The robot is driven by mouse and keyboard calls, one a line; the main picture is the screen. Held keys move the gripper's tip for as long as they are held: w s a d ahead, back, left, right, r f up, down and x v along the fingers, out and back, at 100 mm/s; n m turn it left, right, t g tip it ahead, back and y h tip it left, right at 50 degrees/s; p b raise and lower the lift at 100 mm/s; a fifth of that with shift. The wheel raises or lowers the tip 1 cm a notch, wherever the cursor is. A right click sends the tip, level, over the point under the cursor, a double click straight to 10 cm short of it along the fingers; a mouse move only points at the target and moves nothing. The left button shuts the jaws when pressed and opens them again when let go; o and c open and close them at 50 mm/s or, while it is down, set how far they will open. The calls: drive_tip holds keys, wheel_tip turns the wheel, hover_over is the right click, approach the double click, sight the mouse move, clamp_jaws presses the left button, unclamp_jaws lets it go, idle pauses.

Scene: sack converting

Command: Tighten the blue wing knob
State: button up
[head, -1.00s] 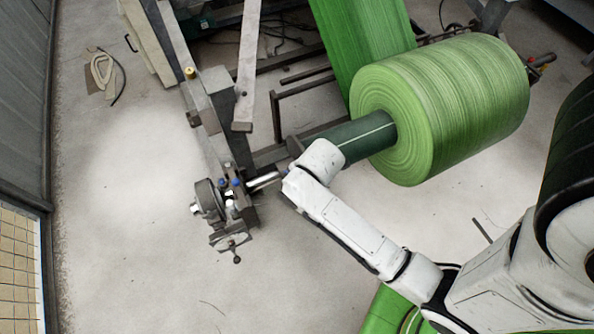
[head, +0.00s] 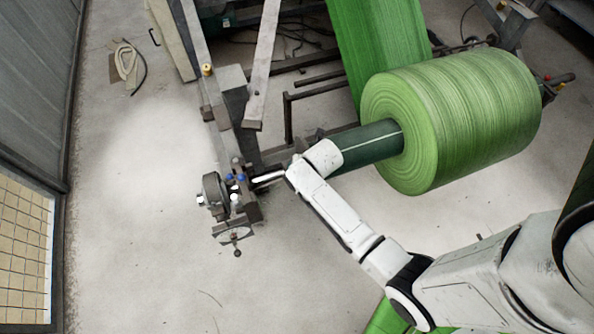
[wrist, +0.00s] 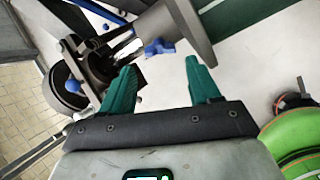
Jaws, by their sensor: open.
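The blue wing knob (wrist: 158,47) shows in the wrist view on a grey metal part, just beyond and between my fingertips. My gripper (wrist: 161,66) is open, its two green fingers spread and empty, with no visible contact with the knob. In the head view, two small blue spots (head: 236,177) show on the clamp at the shaft end; I cannot tell which is the wing knob. My gripper is hidden behind my arm there.
A blue ball-ended part (wrist: 73,87) sits left of my fingers near a dark round housing. The large green roll (head: 455,115) lies right of the clamp on a dark core (head: 368,145). Clear concrete floor (head: 140,240) lies to the left.

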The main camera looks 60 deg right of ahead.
drive_tip(key=shift+b+x, duration=0.6)
drive_tip(key=shift+x, duration=2.95)
drive_tip(key=shift+c, duration=0.3)
drive_tip(key=c, duration=0.7)
drive_tip(key=shift+m, duration=0.3)
